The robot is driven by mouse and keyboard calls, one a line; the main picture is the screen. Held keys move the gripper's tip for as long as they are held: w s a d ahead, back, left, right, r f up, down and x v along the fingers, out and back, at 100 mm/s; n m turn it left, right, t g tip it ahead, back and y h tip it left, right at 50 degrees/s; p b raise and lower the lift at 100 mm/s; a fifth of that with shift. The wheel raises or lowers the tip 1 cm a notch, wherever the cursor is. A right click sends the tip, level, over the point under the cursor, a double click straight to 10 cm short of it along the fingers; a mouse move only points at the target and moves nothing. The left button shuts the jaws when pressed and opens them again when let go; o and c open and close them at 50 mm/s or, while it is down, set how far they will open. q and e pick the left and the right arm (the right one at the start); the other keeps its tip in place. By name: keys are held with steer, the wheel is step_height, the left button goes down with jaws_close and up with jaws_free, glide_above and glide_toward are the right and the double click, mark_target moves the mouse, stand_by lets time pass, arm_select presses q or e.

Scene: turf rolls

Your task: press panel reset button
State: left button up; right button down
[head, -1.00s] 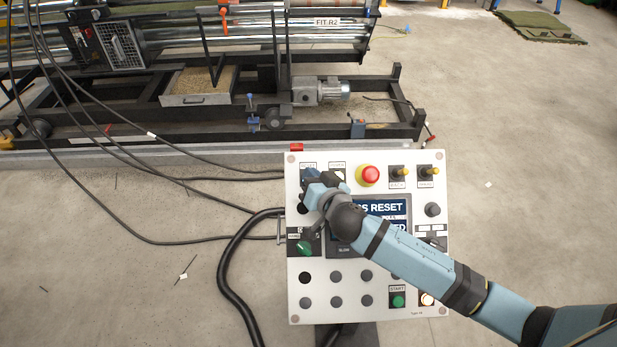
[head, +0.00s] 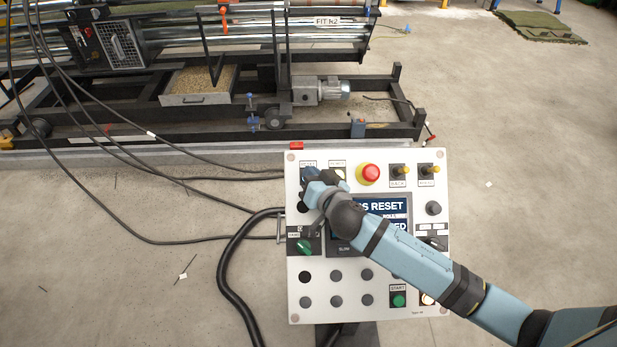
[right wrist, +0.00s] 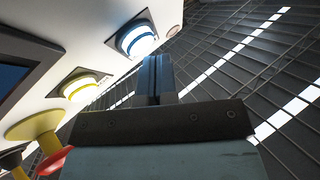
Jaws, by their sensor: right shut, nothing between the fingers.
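The control panel (head: 375,297) stands upright in the middle of the head view, with a screen (head: 384,207) reading "…S RESET". Its reset button is mostly hidden behind my right gripper (head: 309,177), below the RESET label (head: 307,165) at the panel's top left. In the right wrist view a lit, blue-ringed button (right wrist: 135,39) sits on the panel face, matching that place. My right gripper (right wrist: 158,76) is shut and empty, its fingertips close beside this button; I cannot tell whether they touch. My left gripper is not in view.
Next to it are a lit yellow-ringed button (right wrist: 81,86) and a red emergency stop (head: 368,174). Black cables (head: 232,262) lie at left. A roller machine (head: 200,130) stands behind.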

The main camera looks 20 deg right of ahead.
steer(key=shift+w+f+b, duration=0.25)
steer(key=shift+f+b, duration=0.05)
steer(key=shift+f, duration=0.1)
stand_by(0.8)
steer(key=shift+r, duration=0.1)
steer(key=shift+s+r+p, duration=0.5)
steer(key=shift+r+p, duration=0.05)
steer(key=shift+r, duration=0.05)
steer(key=shift+a, duration=0.1)
steer(key=s+r+p, duration=0.1)
steer(key=r, duration=0.1)
steer(key=s+r+p, duration=0.1)
steer(key=s+p, duration=0.1)
steer(key=shift+a+r, duration=0.4)
stand_by(0.8)
